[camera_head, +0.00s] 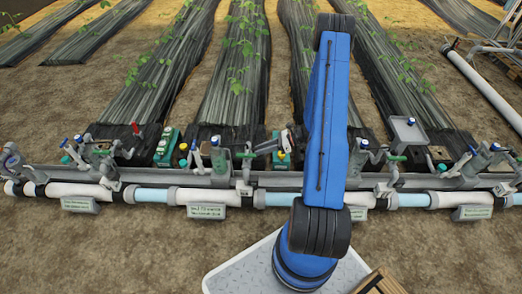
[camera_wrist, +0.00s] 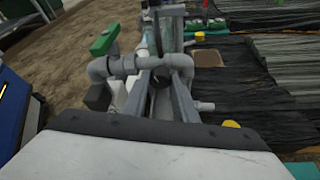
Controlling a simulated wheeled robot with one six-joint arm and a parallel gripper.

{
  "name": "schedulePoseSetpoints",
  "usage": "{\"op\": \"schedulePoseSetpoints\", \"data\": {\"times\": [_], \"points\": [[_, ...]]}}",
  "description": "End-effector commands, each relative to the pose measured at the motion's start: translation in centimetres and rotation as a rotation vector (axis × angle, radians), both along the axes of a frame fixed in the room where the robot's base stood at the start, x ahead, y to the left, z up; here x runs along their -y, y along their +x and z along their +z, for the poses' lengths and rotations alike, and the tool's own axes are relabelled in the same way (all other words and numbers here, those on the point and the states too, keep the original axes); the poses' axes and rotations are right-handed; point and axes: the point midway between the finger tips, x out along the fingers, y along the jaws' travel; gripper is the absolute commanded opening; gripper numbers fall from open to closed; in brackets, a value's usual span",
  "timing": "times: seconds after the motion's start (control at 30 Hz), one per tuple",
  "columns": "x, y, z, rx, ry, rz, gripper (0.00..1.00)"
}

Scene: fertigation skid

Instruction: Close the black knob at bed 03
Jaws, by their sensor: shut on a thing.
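The black knob (camera_wrist: 160,78) is in the middle of the wrist view, on grey pipework. My gripper (camera_wrist: 160,74) has its two grey fingers on either side of the knob and is shut on it. The fingers hide part of the knob, so its turn position cannot be told. In the head view my blue arm stands in front of the valve row and hides part of it. The knob cannot be made out there. The bed signs are too small to read surely.
A green lever handle (camera_wrist: 104,40) sits on the pipe close left of my fingers. A yellow cap (camera_wrist: 231,124) is to the right. In the head view a grey rail (camera_head: 160,177) and white-and-blue pipe (camera_head: 153,195) run across, with several valves and black-covered beds behind.

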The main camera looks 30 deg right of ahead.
Motion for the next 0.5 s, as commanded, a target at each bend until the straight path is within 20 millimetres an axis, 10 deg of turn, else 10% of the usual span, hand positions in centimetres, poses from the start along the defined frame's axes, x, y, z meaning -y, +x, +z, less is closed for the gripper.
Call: {"op": "schedulePoseSetpoints", "data": {"times": [0.5], "points": [[0.23, 0.23, -0.12, -0.3, 0.203, 0.0, 0.04]]}}
